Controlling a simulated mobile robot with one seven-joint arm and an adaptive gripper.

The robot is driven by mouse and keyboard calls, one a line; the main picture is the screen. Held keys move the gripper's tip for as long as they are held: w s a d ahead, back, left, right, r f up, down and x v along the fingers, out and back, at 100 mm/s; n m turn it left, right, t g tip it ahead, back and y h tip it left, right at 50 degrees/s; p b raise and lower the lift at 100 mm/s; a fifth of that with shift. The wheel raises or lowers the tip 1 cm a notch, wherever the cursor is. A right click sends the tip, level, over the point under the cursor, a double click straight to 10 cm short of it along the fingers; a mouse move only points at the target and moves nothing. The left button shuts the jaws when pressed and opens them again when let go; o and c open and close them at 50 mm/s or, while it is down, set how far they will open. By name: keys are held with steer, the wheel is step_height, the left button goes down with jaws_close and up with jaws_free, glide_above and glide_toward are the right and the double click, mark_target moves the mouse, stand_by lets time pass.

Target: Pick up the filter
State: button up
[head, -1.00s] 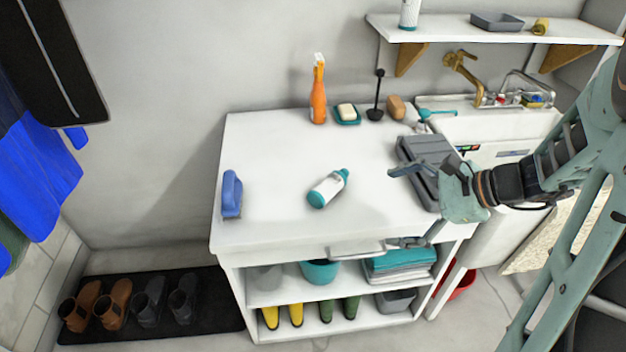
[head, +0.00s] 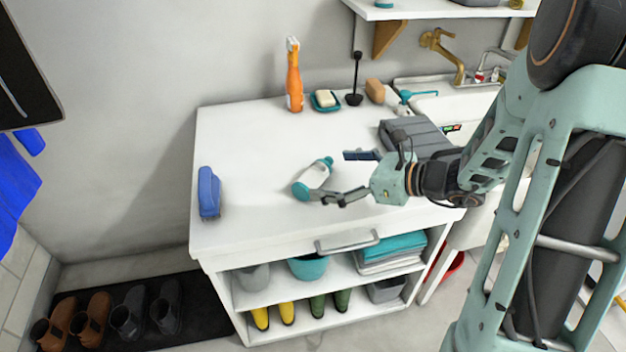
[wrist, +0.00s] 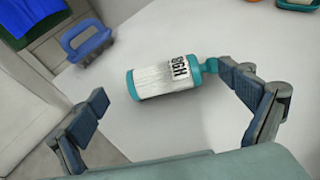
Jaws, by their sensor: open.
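The filter looks like a white cylinder with teal ends and a printed label. It lies on its side on the white counter in the head view (head: 312,180). In the wrist view the filter (wrist: 165,80) lies ahead of and between my spread fingers, its narrow teal end pointing right toward the right finger. My gripper (head: 340,177) is open and empty, just right of the filter, with one finger on the far side and one on the near side. The fingers also show in the wrist view (wrist: 175,115). I cannot tell whether a finger touches the filter.
A blue brush (head: 208,192) lies to the left on the counter (head: 240,140). A grey case (head: 415,137) is behind my gripper. The counter's middle is clear.

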mark_target(312, 171)
steer(key=x, duration=0.4)
steer(key=shift+b, duration=0.35)
steer(key=c, duration=1.3)
steer(key=shift+c, duration=0.2)
steer(key=shift+r, duration=0.15)
